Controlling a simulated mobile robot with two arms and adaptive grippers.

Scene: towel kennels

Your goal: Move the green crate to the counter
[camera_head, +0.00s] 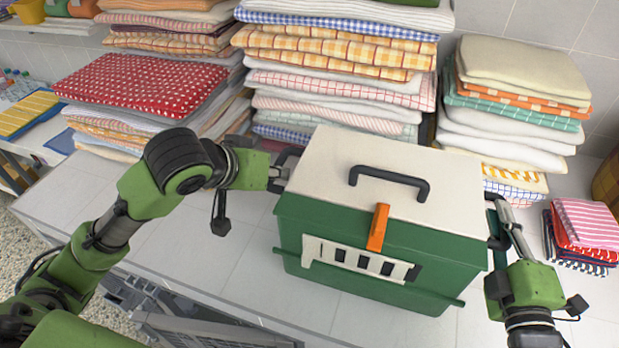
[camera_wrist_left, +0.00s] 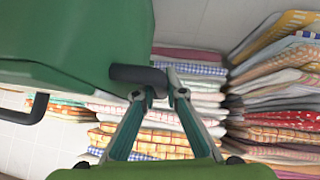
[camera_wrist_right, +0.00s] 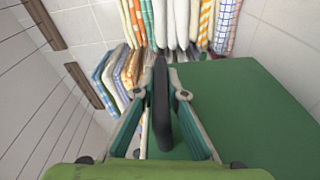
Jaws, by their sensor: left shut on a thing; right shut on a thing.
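The green crate (camera_head: 370,282) has a cream lid, a dark top handle and an orange latch, and appears upright over the white tiled counter (camera_head: 240,258). My left gripper (camera_head: 281,172) is shut on the dark side handle at the crate's left end. The left wrist view shows this handle (camera_wrist_left: 138,76) between the fingers. My right gripper (camera_head: 494,220) is shut on the side handle at the right end. In the right wrist view that handle (camera_wrist_right: 160,110) runs between the fingers beside the green wall. I cannot tell whether the crate's underside touches the counter.
Tall stacks of folded towels (camera_head: 335,75) stand behind the crate. A cream and orange stack (camera_head: 520,90) is at the back right, and a small pink and red pile (camera_head: 585,230) lies to the right. Bare counter shows left of the crate.

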